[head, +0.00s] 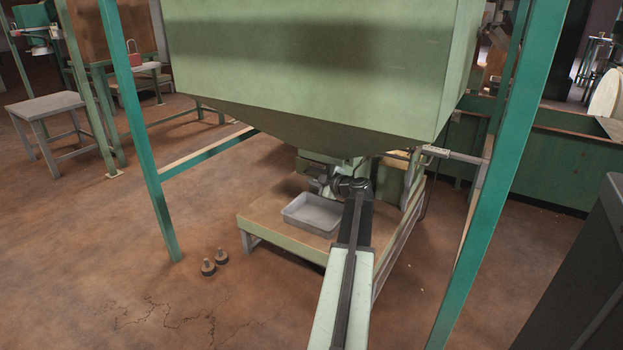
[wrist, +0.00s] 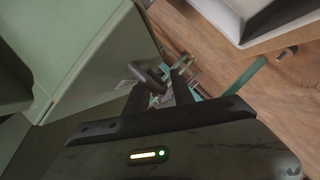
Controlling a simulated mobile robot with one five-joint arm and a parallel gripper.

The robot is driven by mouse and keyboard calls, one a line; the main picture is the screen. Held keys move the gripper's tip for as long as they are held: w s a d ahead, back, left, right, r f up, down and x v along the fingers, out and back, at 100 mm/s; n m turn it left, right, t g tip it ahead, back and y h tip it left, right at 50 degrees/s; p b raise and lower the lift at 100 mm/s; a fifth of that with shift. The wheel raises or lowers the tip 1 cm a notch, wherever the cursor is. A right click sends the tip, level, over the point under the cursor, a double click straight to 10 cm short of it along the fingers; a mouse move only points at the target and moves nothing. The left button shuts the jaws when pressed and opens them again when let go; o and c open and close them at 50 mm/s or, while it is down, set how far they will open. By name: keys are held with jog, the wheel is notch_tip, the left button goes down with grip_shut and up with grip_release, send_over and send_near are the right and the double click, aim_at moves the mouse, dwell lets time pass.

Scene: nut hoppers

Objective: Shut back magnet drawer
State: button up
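The magnet drawer housing (head: 318,160) sits just under the large green hopper (head: 310,60). My arm hides much of it, and I cannot make out which drawer is the back one or how far it stands out. My gripper (head: 330,184) is under the hopper, close to the housing and above the grey tray. In the wrist view my gripper (wrist: 160,88) shows two dark fingers set apart. A dark round bar (wrist: 147,76), perhaps a drawer handle, lies at the left finger's tip. I cannot tell whether they touch.
A grey tray (head: 290,219) stands on a low wooden-topped stand (head: 262,228) under the hopper. Green frame posts (head: 143,150) rise on both sides. Two small dark weights (head: 208,267) are on the floor at left. A dark grey cabinet (head: 585,285) is near right.

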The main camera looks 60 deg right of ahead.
jog(key=p+v, duration=0.1)
jog(key=v, duration=0.6)
jog(key=shift+s+p, duration=0.35)
jog(key=shift+s, duration=0.05)
jog(key=shift+a, duration=0.15)
